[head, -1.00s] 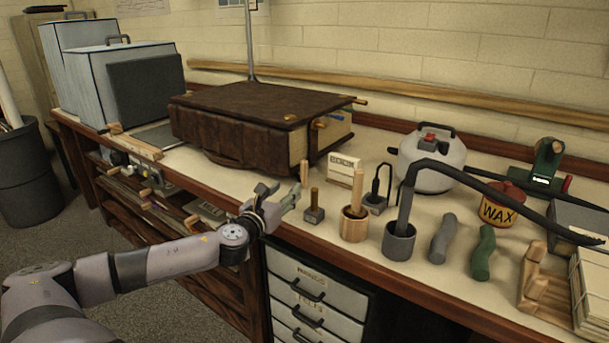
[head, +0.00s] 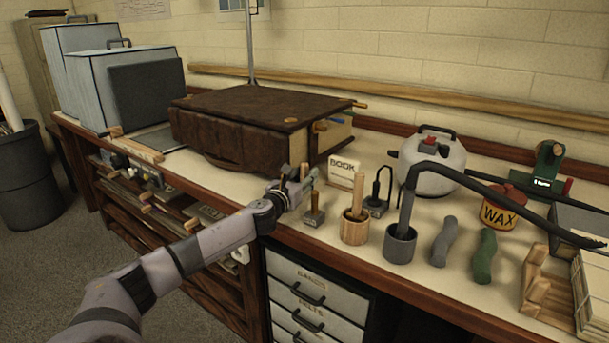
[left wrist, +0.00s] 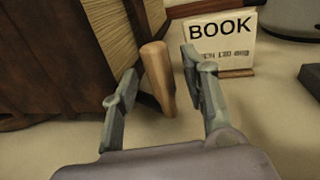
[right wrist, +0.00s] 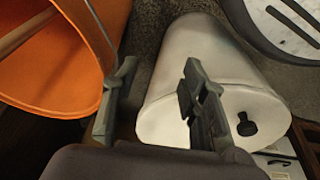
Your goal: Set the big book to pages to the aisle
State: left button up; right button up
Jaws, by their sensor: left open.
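The big book (head: 262,108) is a thick, dark brown leather volume lying flat on the bench. Its ribbed spine with a handle faces the front, and cream page edges (head: 338,133) show at its right end. It also fills the upper left of the left wrist view (left wrist: 50,60). My left gripper (head: 296,174) is open at the book's front right corner. In the left wrist view an upright wooden peg (left wrist: 158,75) stands between its fingers, with gaps on both sides. My right gripper (right wrist: 162,88) is open and empty, outside the head view.
A "BOOK" card (head: 342,171) stands right of the book. A small wooden-handled tool (head: 314,212), a wooden cup (head: 354,229) and a grey pot (head: 399,243) crowd the front edge. An orange bucket (right wrist: 50,50) and white cylinder (right wrist: 195,60) are near my right gripper.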

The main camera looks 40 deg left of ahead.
pick_arm(q)
jog(key=shift+w+a, duration=0.15)
jog(key=shift+w, duration=0.5)
grip_shut()
dwell(0.5)
